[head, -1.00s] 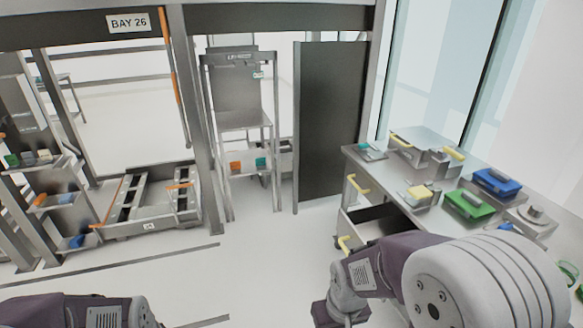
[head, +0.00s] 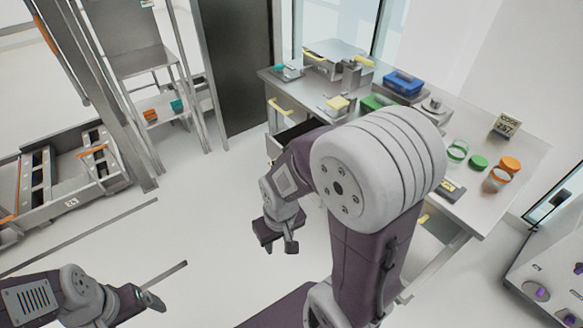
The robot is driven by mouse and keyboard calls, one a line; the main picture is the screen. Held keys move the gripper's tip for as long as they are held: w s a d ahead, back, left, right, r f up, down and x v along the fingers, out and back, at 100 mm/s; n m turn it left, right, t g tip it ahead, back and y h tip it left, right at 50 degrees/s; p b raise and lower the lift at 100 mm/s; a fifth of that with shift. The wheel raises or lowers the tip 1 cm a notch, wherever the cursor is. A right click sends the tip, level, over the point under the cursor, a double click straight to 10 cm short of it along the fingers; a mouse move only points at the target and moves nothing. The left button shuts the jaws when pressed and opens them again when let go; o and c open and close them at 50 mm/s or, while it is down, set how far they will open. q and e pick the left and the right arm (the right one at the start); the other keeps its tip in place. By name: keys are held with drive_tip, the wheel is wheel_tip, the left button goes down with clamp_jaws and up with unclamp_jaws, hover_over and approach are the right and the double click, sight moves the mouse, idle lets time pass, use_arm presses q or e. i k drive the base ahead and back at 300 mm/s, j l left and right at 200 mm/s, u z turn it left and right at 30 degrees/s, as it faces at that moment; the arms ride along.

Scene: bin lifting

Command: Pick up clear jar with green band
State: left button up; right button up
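The clear jar with a green band (head: 457,151) stands upright on the right part of the metal workbench (head: 513,146) in the head view. My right gripper (head: 279,246) hangs over the floor in front of the bench, well left of the jar and apart from it. Its fingers look spread, with nothing between them. My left gripper (head: 150,300) is low at the left over the floor, far from the jar. Its finger gap is not clear.
Beside the jar are a green lid (head: 478,162), an orange lid (head: 510,163) and a clear jar with an orange band (head: 497,179). A blue box (head: 403,84), a green box (head: 375,102) and a small sign (head: 507,126) are on the bench. An open drawer (head: 298,131) juts out.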

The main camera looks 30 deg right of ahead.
sight(457, 151)
drive_tip(key=z, duration=2.5)
drive_tip(key=i+l+u, duration=0.2)
drive_tip(key=i+u, duration=0.25)
drive_tip(key=i+l+u, duration=0.25)
drive_tip(key=u, duration=0.15)
drive_tip(key=i+l+u, duration=0.25)
drive_tip(key=l+u, duration=0.2)
drive_tip(key=i+l+u, duration=0.2)
drive_tip(key=l+u, duration=0.25)
